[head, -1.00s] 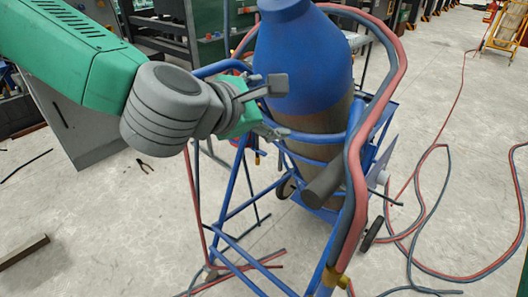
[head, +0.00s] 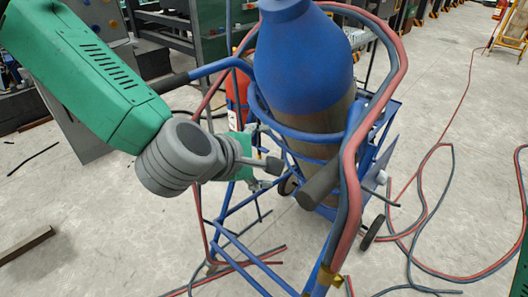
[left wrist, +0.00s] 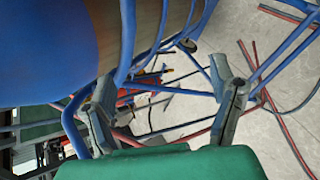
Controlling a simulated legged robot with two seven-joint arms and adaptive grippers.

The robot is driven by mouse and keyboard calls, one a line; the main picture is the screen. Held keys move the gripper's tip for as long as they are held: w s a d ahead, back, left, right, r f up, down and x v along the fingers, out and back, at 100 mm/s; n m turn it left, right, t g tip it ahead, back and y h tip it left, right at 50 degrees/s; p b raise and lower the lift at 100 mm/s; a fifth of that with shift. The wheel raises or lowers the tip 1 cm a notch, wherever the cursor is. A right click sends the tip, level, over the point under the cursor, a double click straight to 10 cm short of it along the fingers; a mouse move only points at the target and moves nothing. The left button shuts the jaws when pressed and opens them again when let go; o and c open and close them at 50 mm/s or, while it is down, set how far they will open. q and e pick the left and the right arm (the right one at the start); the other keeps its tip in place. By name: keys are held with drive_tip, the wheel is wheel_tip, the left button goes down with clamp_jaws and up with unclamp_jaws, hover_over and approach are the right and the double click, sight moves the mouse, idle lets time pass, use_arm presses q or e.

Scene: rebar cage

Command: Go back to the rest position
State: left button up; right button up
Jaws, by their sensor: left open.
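My left gripper (head: 266,148) is in front of the blue gas cylinder (head: 303,65) on the cart, low beside its holding ring. In the left wrist view, its two grey fingers (left wrist: 168,98) stand wide apart with nothing between them. The blue cylinder (left wrist: 45,50) fills the upper left there, close to the left finger. The picture does not show whether the gripper touches the cart. My right gripper is not in view.
The blue cart frame (head: 235,245) surrounds the gripper's area. Red and grey hoses (head: 355,160) loop over the cylinder and across the floor at right. A dark cart grip (head: 322,184) juts forward. Open floor (head: 110,235) lies at lower left.

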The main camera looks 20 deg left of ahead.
use_arm(q)
drive_tip(key=s+a+f+m+g+y+p, duration=0.15)
drive_tip(key=s+a+f+m+g, duration=0.25)
drive_tip(key=s+f+m, duration=0.55)
drive_tip(key=s+a+f+m+g+y+p, duration=0.1)
drive_tip(key=s+a+f+m+g+p, duration=0.2)
drive_tip(key=s+f, duration=0.65)
drive_tip(key=s+a+f+m+g+y, duration=0.1)
drive_tip(key=s+a+f+m+g, duration=0.1)
drive_tip(key=s+a+f+m, duration=0.3)
drive_tip(key=s+a+m, duration=0.1)
drive_tip(key=a+m, duration=0.1)
drive_tip(key=a, duration=0.1)
drive_tip(key=shift+f+g, duration=0.4)
drive_tip(key=shift+m, duration=0.25)
